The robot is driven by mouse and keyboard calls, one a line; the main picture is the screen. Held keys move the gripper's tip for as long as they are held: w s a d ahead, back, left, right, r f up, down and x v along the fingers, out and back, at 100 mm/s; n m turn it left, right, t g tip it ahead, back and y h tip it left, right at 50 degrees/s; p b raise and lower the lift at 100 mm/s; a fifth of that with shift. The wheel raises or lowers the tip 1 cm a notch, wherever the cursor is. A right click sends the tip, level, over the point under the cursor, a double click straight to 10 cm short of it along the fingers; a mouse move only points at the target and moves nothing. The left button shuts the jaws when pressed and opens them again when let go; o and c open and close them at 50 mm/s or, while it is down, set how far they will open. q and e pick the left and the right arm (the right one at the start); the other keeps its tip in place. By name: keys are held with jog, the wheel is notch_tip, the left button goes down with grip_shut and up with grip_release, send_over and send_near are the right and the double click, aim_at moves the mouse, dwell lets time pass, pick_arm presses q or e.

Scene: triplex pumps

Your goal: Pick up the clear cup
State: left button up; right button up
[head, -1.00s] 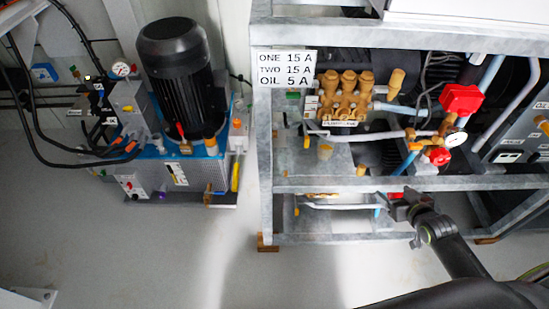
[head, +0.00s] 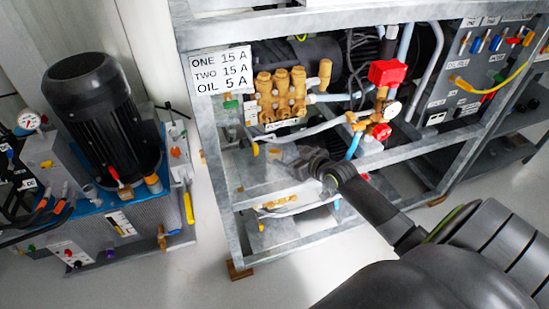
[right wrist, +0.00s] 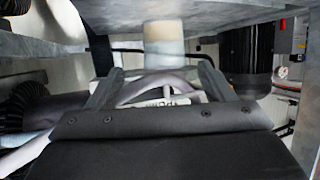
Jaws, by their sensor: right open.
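I cannot pick out the clear cup for certain. In the right wrist view a pale, whitish cylinder (right wrist: 163,45) stands out beyond the fingertips, centred between them; it may be the clear cup. My right gripper (head: 279,153) reaches into the metal frame below the brass pump (head: 282,94) in the head view. In the right wrist view the right gripper (right wrist: 158,80) has its two fingers wide apart, with nothing held between them. A curved grey hose (right wrist: 160,90) passes behind the fingers. My left gripper is not in view.
The galvanized frame (head: 213,180) has bars above and below my right gripper. Red valve boxes (head: 388,73) and a gauge (head: 393,109) sit to its right. A black motor (head: 88,115) stands at the left. Open floor (head: 285,260) lies in front.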

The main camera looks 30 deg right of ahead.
aim_at(280, 157)
jog(key=x, duration=0.3)
jog(key=shift+w+f+b, duration=0.1)
jog(key=shift+b, duration=0.2)
jog(key=w+f+b, duration=0.1)
jog(key=w, duration=0.1)
jog(key=w+a+f+b, duration=0.1)
jog(key=shift+w+f, duration=0.5)
jog(key=shift+w, duration=0.2)
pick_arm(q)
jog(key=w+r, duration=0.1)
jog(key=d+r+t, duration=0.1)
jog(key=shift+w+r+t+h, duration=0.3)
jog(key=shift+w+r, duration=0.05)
pick_arm(e)
jog(key=c, duration=1.1)
jog(key=shift+o, duration=0.2)
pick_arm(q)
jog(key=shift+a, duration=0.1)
